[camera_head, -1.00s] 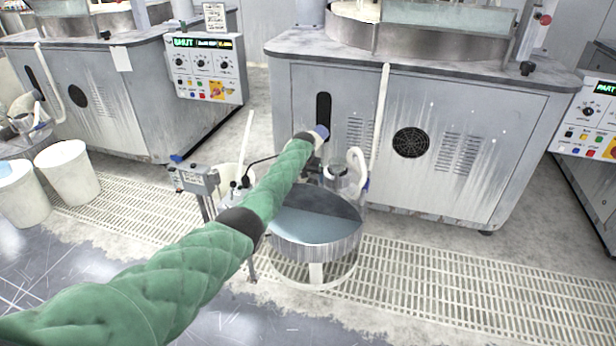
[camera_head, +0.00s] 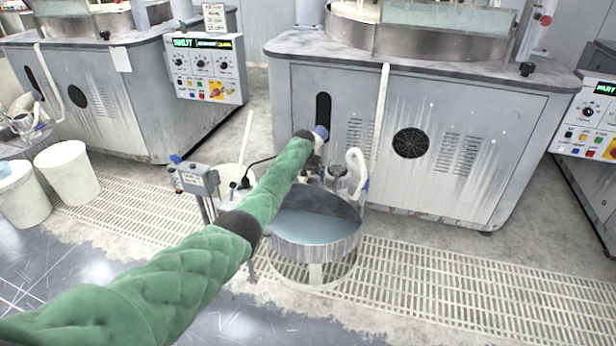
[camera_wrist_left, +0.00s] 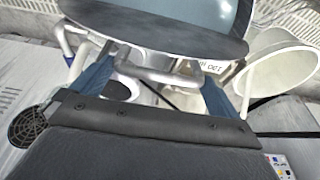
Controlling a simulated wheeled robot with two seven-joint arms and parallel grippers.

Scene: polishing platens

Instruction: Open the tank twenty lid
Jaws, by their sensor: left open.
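A round metal tank (camera_head: 330,243) stands on the floor grating in front of the middle machine. Its near half shows a pale blue surface, and a dark grey half-round lid part (camera_head: 328,202) lies at the back. In the left wrist view the dark grey part (camera_wrist_left: 160,27) has a bent metal bar handle (camera_wrist_left: 150,73) at its edge. My left gripper (camera_wrist_left: 158,64) is open, with its two blue fingers on either side of the bar; contact cannot be told. In the head view my green-sleeved left arm hides part of the tank's left side. My right gripper is not in view.
A grey box on a post (camera_head: 198,181) and a pale bucket (camera_head: 234,178) stand left of the tank. A clear jar-like vessel (camera_head: 338,178) with a white hose stands behind it. The machine front (camera_head: 470,140) is close behind. Grating to the right is clear.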

